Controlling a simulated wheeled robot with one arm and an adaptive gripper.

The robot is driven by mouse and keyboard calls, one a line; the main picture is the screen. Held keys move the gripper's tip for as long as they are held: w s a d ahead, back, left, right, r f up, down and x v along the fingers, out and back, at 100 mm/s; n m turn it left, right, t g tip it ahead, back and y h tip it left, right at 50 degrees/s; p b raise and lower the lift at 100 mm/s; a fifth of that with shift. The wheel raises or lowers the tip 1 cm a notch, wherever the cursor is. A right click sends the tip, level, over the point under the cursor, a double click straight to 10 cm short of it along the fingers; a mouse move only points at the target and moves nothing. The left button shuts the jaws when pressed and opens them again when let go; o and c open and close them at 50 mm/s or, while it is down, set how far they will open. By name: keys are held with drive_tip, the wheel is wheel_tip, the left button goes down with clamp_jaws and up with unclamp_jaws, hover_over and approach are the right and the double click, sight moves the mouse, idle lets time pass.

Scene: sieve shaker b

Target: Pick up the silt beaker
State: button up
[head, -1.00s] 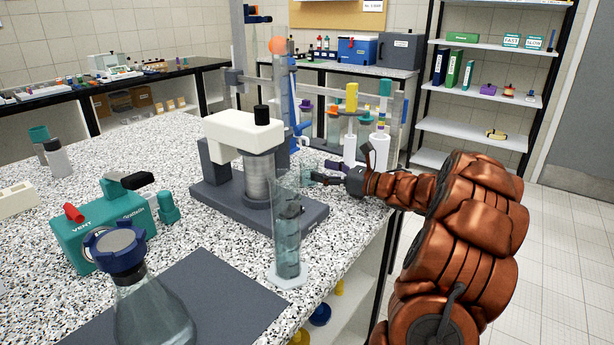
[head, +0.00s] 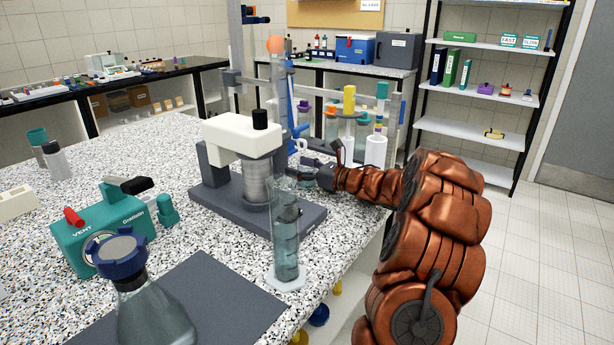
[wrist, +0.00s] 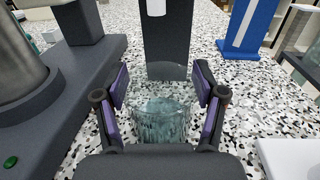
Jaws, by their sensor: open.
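A clear glass beaker with a grey-green tint (wrist: 160,120), which looks like the silt beaker, stands on the speckled worktop in the wrist view. It sits between my gripper's two purple-padded fingers (wrist: 162,88), with gaps at both sides. My gripper is open and not holding it. The gripper's body hides the beaker's near lower part. In the head view my gripper (head: 312,166) is just right of the sieve shaker, and the beaker is mostly hidden behind the tall glass cylinder (head: 286,240); no label can be read.
The sieve shaker (head: 245,165) with its dark base stands close left of my gripper. A dark post (wrist: 170,35) and a blue stand (wrist: 250,25) are beyond the beaker. A rack with coloured-top vessels (head: 350,110) is behind. The worktop edge lies at right.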

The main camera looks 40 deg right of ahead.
drive_tip(key=c, duration=1.2)
drive_tip(key=shift+r, duration=0.15)
